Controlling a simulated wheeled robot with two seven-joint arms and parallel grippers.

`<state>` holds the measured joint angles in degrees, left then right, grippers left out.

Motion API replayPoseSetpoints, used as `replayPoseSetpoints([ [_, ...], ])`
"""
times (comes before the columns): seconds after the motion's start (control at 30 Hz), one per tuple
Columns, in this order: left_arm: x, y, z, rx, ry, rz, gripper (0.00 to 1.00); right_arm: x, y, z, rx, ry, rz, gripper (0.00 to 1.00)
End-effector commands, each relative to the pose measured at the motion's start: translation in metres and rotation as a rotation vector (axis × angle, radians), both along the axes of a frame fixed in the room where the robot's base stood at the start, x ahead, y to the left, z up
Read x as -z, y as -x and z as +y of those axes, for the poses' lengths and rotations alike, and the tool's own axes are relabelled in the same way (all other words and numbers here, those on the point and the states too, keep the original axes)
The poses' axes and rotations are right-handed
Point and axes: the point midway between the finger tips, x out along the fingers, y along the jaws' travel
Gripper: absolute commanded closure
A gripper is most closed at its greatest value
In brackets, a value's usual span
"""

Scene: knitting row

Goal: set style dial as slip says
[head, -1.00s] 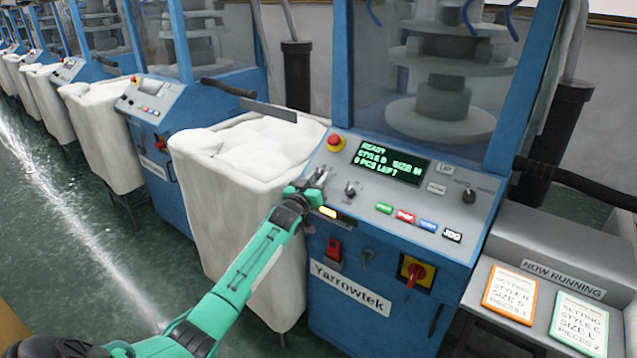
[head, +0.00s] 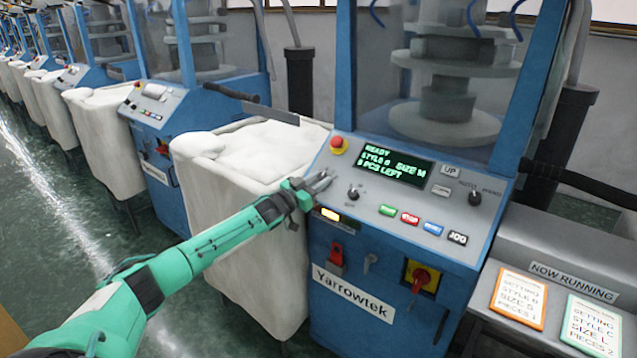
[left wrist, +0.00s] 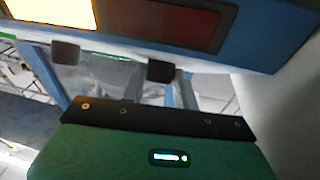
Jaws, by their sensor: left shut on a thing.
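My left gripper (head: 320,182) is at the left end of the control panel (head: 466,215), shut on what I take to be the style dial; the jaws hide the dial. Its dark fingertips also show in the left wrist view (left wrist: 112,62). The green display (head: 392,166) reads READY, a style letter too blurred to be sure of, SIZE M and a PCS LEFT line. An orange-edged slip (head: 519,296) seems to read style B, size S. A green-edged slip (head: 590,325) seems to read style C, size L. My right gripper is out of view.
Right of my gripper is a small black knob (head: 353,193). Coloured buttons, including a red one (head: 410,218), line the panel's lower edge. A red emergency button (head: 338,145) is above the gripper. A white bin (head: 240,240) stands left; a NOW RUNNING sign (head: 573,281) is above the slips.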

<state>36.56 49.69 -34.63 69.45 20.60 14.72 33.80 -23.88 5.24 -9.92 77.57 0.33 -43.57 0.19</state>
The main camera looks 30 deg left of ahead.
Motion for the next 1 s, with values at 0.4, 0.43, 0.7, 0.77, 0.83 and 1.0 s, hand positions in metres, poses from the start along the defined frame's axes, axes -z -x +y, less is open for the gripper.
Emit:
replayPoseSetpoints([
  [0.4, -0.003, 0.000, 0.000, 0.003, 0.000, -0.005, 0.68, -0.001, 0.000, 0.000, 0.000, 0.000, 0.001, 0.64],
  [0.43, -0.003, 0.000, 0.000, 0.003, 0.000, -0.005, 0.62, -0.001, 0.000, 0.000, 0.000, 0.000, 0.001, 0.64],
  [0.7, -0.002, 0.000, 0.000, 0.003, -0.002, -0.003, 0.49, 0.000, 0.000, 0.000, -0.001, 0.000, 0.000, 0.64],
  [0.77, -0.002, 0.000, 0.000, 0.003, -0.002, -0.003, 0.49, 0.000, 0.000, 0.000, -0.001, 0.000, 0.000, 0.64],
  [0.83, -0.001, 0.001, 0.000, 0.003, -0.002, -0.002, 0.49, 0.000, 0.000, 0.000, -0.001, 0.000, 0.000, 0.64],
  [1.0, 0.003, 0.012, 0.004, 0.002, -0.001, 0.000, 0.49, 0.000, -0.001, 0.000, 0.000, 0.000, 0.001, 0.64],
])
